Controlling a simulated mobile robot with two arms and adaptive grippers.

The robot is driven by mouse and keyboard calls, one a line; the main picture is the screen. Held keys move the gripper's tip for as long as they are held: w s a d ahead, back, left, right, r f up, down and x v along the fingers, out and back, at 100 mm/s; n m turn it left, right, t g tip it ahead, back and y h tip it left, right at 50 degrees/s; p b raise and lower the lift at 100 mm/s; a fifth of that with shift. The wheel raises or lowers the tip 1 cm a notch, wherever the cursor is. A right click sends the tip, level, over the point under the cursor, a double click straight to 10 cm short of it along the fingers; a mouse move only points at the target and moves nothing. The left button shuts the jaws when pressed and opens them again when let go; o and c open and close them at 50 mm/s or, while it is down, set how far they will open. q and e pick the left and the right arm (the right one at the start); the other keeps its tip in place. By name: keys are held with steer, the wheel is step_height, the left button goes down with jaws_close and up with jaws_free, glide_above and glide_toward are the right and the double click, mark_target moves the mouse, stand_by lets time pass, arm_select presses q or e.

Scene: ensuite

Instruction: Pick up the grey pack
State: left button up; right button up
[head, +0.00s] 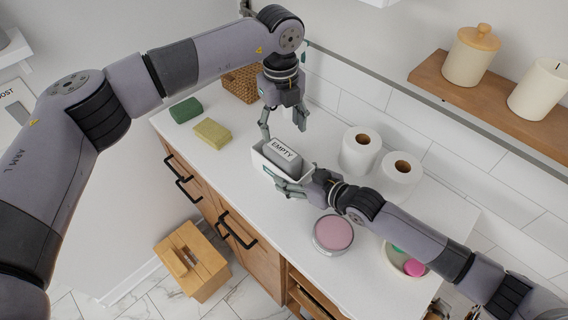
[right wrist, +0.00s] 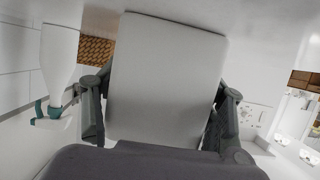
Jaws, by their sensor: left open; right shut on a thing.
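The grey pack (head: 287,161) sits in a small white box (head: 262,166) on the white counter. A white label reading "EMPTY" shows at the pack's top. My left gripper (head: 284,128) is open just above the pack, fingers pointing down, apart from it as far as I can tell. My right gripper (head: 292,186) is shut on the white box at its near right end. In the right wrist view a pale flat face of the box (right wrist: 165,80) fills the space between the fingers; the pack is not visible there.
Two paper rolls (head: 360,150) stand right of the box. A green block (head: 185,109), a yellow sponge (head: 213,132) and a wicker basket (head: 240,87) are at the left. A wooden box (head: 192,262) stands on the floor.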

mark_target(281, 150)
arm_select(q)
steer(key=shift+o, duration=1.3)
steer(key=m, duration=0.4)
steer(key=shift+s, duration=0.2)
steer(key=shift+o, duration=1.3)
steer(key=m, duration=0.4)
steer(key=shift+s+a+r, duration=0.1)
steer(key=shift+a+r, duration=0.05)
steer(key=shift+r, duration=0.05)
steer(key=shift+o, duration=1.4)
steer(key=m, duration=0.3)
steer(key=shift+a+r+t+h, duration=0.2)
steer(key=shift+t+h, duration=0.1)
steer(key=shift+t, duration=0.1)
steer(key=shift+o, duration=0.4)
steer(key=m, duration=0.3)
steer(key=shift+a+r, duration=0.2)
steer(key=shift+a, duration=0.05)
steer(key=shift+m, duration=0.3)
steer(key=f, duration=0.4)
steer(key=w+f, duration=0.1)
steer(key=f, duration=0.1)
steer(key=shift+d+f, duration=0.35)
steer(key=shift+w+d+f, duration=0.1)
steer(key=shift+f, duration=2.5)
